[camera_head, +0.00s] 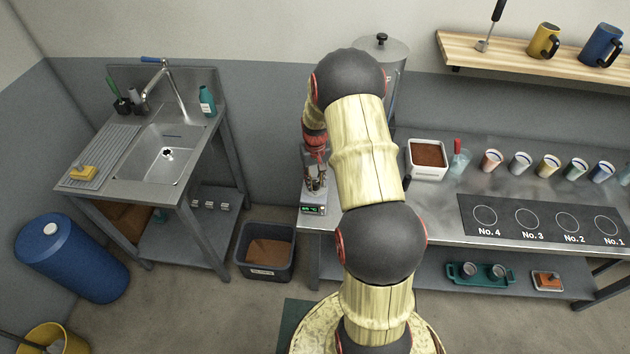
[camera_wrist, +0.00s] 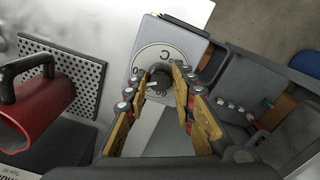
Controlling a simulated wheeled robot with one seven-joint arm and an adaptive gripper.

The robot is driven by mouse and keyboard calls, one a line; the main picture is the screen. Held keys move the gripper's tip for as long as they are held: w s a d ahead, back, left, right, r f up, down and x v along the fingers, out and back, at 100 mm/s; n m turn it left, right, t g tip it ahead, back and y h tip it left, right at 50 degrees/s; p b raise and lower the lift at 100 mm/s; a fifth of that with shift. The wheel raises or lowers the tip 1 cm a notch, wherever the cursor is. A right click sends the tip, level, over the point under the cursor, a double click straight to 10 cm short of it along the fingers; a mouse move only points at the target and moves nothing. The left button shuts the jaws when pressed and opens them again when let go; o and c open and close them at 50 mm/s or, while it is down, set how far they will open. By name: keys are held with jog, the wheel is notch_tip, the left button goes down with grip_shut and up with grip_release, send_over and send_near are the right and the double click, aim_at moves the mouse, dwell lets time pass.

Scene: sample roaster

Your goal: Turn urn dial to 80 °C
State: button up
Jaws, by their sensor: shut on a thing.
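The urn (camera_head: 384,48) is a tall metal vessel with a lid and black knob, standing at the back of the steel counter. My own arm hides most of it in the head view. In the wrist view the dial (camera_wrist: 160,77) is a dark knob with a pale pointer, set on a light round scale marked with a "C". My gripper (camera_wrist: 166,80) is shut on the dial, one finger on each side. In the head view my gripper (camera_head: 316,180) is small, above a unit with a green display (camera_head: 314,210).
A white container of brown grounds (camera_head: 428,172) and several cups (camera_head: 520,162) stand on the counter. A bin (camera_head: 265,252) stands on the floor.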

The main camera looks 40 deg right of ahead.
aim_at(315, 183)
jog(key=shift+m, duration=1.7)
grip_shut()
jog(key=o, duration=1.1)
grip_release()
jog(key=shift+c, duration=0.2)
jog(key=shift+o, duration=0.4)
notch_tip(315, 183, up, 12)
jog(key=shift+a, duration=0.1)
